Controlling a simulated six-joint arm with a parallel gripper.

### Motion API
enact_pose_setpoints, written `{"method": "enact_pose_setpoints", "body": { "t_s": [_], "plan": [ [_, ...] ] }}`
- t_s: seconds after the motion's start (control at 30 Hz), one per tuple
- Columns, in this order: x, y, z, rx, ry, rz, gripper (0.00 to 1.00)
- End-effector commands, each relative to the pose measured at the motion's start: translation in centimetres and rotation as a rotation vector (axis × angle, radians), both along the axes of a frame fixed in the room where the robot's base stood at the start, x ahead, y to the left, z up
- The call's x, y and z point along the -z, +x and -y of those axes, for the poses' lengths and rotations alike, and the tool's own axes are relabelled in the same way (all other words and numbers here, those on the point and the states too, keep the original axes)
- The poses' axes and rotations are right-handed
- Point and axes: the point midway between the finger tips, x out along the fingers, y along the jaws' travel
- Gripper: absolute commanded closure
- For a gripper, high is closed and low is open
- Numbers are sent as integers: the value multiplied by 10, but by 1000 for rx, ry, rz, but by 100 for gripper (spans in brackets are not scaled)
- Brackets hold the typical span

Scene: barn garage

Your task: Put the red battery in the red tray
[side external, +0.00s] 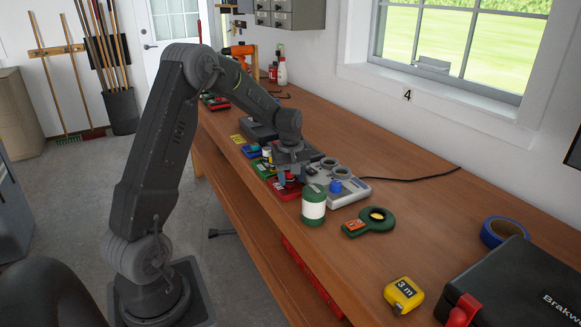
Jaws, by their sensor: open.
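The red tray (283,193) is at the front edge of the wooden workbench, at the end of a row of small coloured trays. My gripper (290,174) points down right above the red tray and is open. A small red piece shows between or just below its fingers; it may be the red battery, but it is too small and too covered to be sure. I cannot tell whether it rests on the tray. The gripper hides part of the tray's inside.
Blue (251,151) and green (262,170) trays adjoin the red one. A green-and-white can (313,207) stands close right, with a grey device (350,191) behind it. A green round holder (376,222), yellow tape measure (404,294), blue tape (503,231) and black case (515,285) lie further right.

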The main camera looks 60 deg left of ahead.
Motion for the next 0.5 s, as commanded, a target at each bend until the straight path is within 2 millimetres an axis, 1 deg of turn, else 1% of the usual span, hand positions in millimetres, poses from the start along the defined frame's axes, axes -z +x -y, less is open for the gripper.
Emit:
{"method": "enact_pose_setpoints", "body": {
  "t_s": [0.03,0.13,0.4,0.5],
  "plan": [
    [7,-9,-3,5,-2,-29,40],
    [-8,-8,-2,6,-2,-27,40],
    [-70,-6,-1,5,-1,-21,40],
    [-89,-6,-1,5,-2,-22,40]
  ]
}}
